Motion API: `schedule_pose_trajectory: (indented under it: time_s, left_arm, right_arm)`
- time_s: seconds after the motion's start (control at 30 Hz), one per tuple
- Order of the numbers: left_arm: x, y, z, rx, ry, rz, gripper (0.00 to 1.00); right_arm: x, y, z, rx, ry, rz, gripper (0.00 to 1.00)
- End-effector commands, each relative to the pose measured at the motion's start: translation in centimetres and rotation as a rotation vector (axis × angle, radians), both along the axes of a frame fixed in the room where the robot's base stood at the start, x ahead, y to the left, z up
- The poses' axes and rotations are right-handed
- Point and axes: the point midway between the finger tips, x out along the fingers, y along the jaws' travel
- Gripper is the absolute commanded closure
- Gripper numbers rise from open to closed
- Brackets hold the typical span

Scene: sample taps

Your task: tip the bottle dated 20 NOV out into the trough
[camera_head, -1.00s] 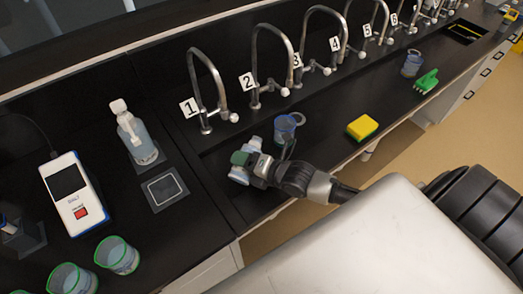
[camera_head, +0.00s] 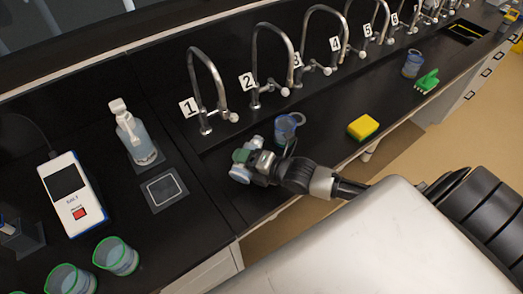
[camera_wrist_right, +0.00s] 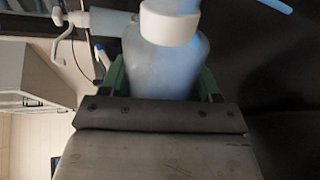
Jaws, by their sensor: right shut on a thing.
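My right gripper (camera_head: 252,160) hangs low over the black trough (camera_head: 218,158) that runs below the numbered taps. It is shut on a bottle (camera_head: 240,174), which is mostly hidden by the gripper in the head view. In the right wrist view the bottle (camera_wrist_right: 170,55) is translucent pale blue with a white collar, between the green fingers. No date on it can be read. Another bottle (camera_head: 133,138), with a white nozzle top, stands upright on a dark pad at the left. My left gripper is not in view.
A blue jug (camera_head: 285,130) stands just behind my right gripper. A yellow sponge (camera_head: 363,127), a green brush (camera_head: 428,80) and another blue jug (camera_head: 412,65) are to the right. A handheld meter (camera_head: 72,195) and green-rimmed beakers (camera_head: 115,257) are at the left. Tap 1 (camera_head: 205,90) rises behind.

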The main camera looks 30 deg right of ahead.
Motion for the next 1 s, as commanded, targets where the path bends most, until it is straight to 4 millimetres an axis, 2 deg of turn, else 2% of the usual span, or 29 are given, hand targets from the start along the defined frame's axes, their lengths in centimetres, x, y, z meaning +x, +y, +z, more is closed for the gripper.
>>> schedule_pose_trajectory:
  time_s: [1.0]
  left_arm:
    - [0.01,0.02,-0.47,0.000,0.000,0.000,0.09]
  right_arm:
    - [0.18,-0.21,-0.10,0.074,0.047,0.001,0.69]
